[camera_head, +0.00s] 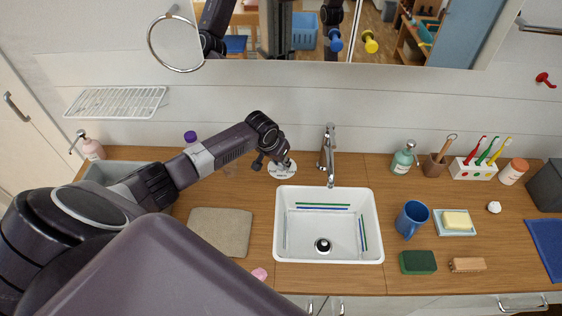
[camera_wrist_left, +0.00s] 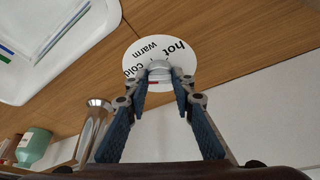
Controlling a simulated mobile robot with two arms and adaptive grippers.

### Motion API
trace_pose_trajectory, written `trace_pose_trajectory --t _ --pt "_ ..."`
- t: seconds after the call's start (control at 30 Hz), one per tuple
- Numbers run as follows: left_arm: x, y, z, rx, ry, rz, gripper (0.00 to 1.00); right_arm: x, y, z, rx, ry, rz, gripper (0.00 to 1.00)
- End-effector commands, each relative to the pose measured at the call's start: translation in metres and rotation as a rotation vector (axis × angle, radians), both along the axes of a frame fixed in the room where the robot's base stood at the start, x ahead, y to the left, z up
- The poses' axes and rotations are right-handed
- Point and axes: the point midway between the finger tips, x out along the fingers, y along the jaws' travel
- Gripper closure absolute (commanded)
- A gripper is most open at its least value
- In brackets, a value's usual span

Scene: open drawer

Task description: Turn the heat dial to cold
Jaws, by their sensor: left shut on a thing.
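The heat dial (camera_head: 276,173) is a white round plate on the counter, left of the sink and faucet. In the left wrist view the dial plate (camera_wrist_left: 145,48) carries the words "hot", "warm" and "cold". A pale knob (camera_wrist_left: 158,66) stands at its middle, with a small red mark near it. My left gripper (camera_head: 284,163) reaches in from the left over the dial. In the left wrist view its fingertips (camera_wrist_left: 160,76) are shut on the knob from both sides. The fingers hide part of the plate, and I cannot tell which word the knob points to. My right gripper is not in view.
The white sink (camera_head: 280,225) and the faucet (camera_head: 328,155) are just right of the dial. A beige mat (camera_head: 220,232) lies in front of it on the left. A mug (camera_head: 411,219), soap dish and bottles stand on the right. A mirror and towel ring (camera_head: 150,42) are above.

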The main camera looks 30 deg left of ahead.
Motion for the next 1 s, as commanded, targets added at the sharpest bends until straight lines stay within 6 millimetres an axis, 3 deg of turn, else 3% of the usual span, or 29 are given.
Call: trace_pose_trajectory --t 0.03,0.07,0.2,0.63,1.0 --pt "0.002 0.001 0.002 0.000 -0.005 0.001 1.00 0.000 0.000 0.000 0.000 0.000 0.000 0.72" --pt "0.002 0.001 0.002 0.000 -0.005 0.001 0.74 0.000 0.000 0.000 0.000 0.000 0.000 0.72" --pt "0.001 0.001 0.002 0.000 -0.004 0.000 0.59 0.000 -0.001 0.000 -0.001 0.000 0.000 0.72" --pt "-0.003 0.001 0.010 0.001 -0.003 -0.002 0.59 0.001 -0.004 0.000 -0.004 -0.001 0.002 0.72" --pt "-0.029 -0.001 0.072 0.001 -0.005 -0.003 0.59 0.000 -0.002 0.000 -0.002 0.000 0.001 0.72"
